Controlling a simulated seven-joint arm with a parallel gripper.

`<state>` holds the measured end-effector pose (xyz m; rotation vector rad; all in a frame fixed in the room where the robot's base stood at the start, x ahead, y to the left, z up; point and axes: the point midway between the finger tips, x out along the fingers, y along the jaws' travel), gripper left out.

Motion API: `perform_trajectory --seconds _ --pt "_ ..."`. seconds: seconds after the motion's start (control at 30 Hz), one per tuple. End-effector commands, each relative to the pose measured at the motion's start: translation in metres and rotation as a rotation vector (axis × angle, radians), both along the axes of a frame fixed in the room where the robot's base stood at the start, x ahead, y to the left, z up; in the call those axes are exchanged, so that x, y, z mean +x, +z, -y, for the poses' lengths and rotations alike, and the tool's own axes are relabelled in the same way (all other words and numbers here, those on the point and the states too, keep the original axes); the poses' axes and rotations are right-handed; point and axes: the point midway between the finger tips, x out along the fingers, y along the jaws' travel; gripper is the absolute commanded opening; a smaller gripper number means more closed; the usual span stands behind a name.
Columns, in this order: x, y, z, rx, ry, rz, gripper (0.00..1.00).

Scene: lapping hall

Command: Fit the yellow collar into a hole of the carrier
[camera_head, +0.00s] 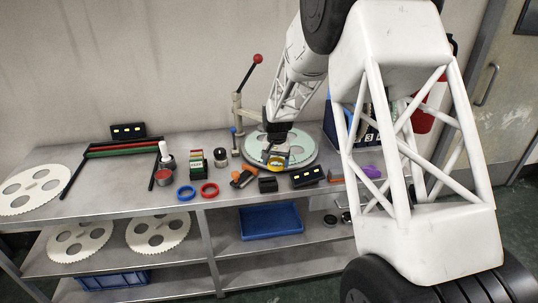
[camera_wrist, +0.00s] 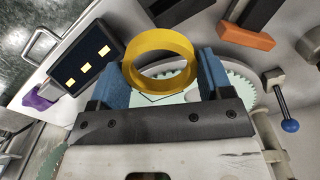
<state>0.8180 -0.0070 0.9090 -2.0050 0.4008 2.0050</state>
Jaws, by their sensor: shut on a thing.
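The yellow collar (camera_wrist: 160,45) is held between the two blue fingertips of my gripper (camera_wrist: 164,75) in the wrist view, with its opening partly facing the camera. In the head view the collar (camera_head: 277,163) shows just below my gripper (camera_head: 277,152), over the round machine plate. A pale toothed carrier (camera_wrist: 240,85) lies beneath the collar in the wrist view, mostly hidden by the collar and my fingers. The collar appears to be above it; whether they touch cannot be told. The holes under the collar are largely hidden.
A lever with a red knob (camera_head: 257,59) stands behind the plate. A black box with yellow lights (camera_head: 307,177) and an orange-ended tool (camera_head: 243,178) lie in front. Blue (camera_head: 186,193) and red (camera_head: 209,189) rings lie left. Another toothed disc (camera_head: 15,204) is far left.

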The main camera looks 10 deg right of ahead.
Motion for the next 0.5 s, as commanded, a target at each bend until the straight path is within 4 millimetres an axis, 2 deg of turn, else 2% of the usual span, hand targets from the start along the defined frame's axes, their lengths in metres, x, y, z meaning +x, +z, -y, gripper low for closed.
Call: perform_trajectory --seconds 0.27,0.5 --pt "0.003 0.0 0.0 0.0 0.001 0.0 0.5" --pt "0.021 -0.002 0.0 0.0 0.001 0.0 0.5"
